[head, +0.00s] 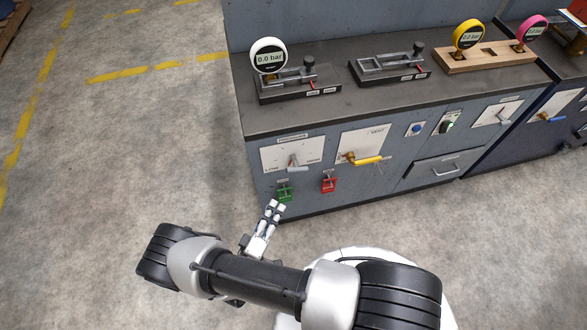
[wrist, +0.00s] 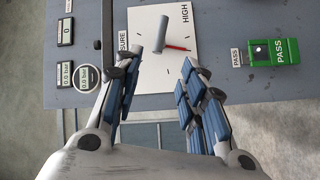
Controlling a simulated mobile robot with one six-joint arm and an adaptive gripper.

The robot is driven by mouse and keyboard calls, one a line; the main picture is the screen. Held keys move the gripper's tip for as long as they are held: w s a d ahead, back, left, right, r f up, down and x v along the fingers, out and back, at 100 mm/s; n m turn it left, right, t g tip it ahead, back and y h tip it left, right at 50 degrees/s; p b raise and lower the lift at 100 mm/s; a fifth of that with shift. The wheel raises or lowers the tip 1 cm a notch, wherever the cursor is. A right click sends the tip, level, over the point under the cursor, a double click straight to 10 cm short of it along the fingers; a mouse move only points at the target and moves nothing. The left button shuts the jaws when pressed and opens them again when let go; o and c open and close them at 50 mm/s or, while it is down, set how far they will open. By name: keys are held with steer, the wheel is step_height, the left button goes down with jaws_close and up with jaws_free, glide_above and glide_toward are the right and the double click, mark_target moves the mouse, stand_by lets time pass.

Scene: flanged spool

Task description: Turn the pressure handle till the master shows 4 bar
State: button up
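The pressure handle (head: 293,161) is a grey lever on a white plate marked LOW and HIGH on the bench front. It also shows in the wrist view (wrist: 162,32), with a red pointer beside it. My gripper (head: 273,206) is below and in front of the plate. In the wrist view my gripper (wrist: 161,61) has its fingers spread, with nothing between them; the handle lies beyond the tips, apart from them. A white round gauge (head: 268,55) on the bench top reads 0.0 bar. In the wrist view a rectangular display (wrist: 65,77) also reads 0.0 bar.
A yellow vent lever (head: 368,160) sits right of the pressure plate. Green (head: 285,192) and red (head: 328,182) boxes hang below. The floor left of the bench is clear.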

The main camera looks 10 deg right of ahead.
mark_target(295, 169)
steer(key=b+x, duration=0.3)
steer(key=x, duration=1.4)
steer(key=shift+d, duration=0.1)
steer(key=shift+c, duration=0.4)
jaws_close()
